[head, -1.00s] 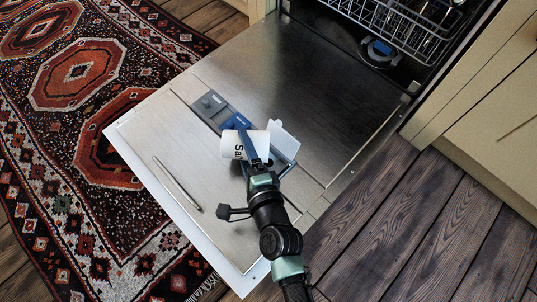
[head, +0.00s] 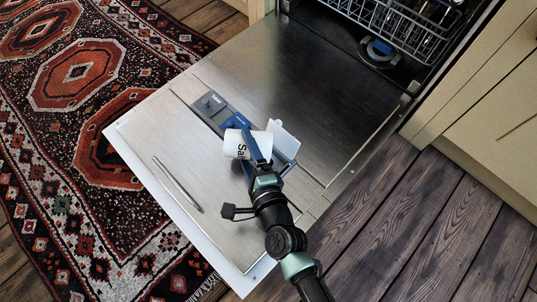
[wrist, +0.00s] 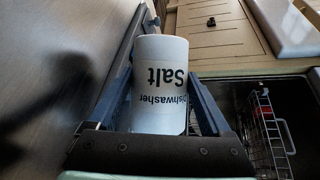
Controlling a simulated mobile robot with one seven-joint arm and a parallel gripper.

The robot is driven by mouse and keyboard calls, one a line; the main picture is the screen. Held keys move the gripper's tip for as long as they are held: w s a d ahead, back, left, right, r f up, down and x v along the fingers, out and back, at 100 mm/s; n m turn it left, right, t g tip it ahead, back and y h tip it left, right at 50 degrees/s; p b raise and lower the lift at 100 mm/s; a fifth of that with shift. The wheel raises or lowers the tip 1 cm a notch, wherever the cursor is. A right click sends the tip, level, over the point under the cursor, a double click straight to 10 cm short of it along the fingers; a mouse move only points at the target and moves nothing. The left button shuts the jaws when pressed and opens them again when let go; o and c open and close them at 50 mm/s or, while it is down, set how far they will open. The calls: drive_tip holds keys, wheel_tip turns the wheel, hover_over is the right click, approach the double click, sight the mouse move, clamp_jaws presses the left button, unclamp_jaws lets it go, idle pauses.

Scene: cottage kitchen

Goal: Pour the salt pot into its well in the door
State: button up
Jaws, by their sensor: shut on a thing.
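The white salt pot (head: 236,144) lies tipped on its side over the open dishwasher door (head: 150,130). In the wrist view the pot (wrist: 160,80) shows "Dishwasher Salt" upside down between the blue fingers. My gripper (head: 259,145) is shut on the pot. Below and beside it is the dispenser panel (head: 212,106) with grey and blue parts in the door, and a raised white lid (head: 286,139) stands to the right of the gripper. The pot's mouth and any well under it are hidden from the head view.
A thin metal rod-like handle (head: 177,183) is on the door, left of my arm. The door's upper part is clear. A patterned rug (head: 60,130) lies left.

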drive_tip(key=shift+s, duration=0.15)
drive_tip(key=shift+d+r+m, duration=0.25)
drive_tip(key=shift+d+m, duration=0.1)
drive_tip(key=shift+m, duration=0.25)
idle(0.8)
drive_tip(key=shift+d+r+m+t+y, duration=0.2)
drive_tip(key=shift+r+m+t+y, duration=0.1)
drive_tip(key=shift+r+y, duration=0.1)
idle(1.5)
drive_tip(key=shift+a+f+n+h, duration=0.4)
drive_tip(key=shift+f+n, duration=0.1)
drive_tip(key=shift+f, duration=0.15)
drive_tip(key=shift+a+f+n+g, duration=0.1)
drive_tip(key=shift+n+g, duration=0.2)
drive_tip(key=shift+g, duration=0.1)
drive_tip(key=shift+s+a+f, duration=0.1)
drive_tip(key=shift+s+a, duration=0.05)
drive_tip(key=shift+s, duration=0.05)
drive_tip(key=shift+w+r+n, duration=0.1)
drive_tip(key=shift+r+n, duration=0.1)
drive_tip(key=shift+n, duration=0.1)
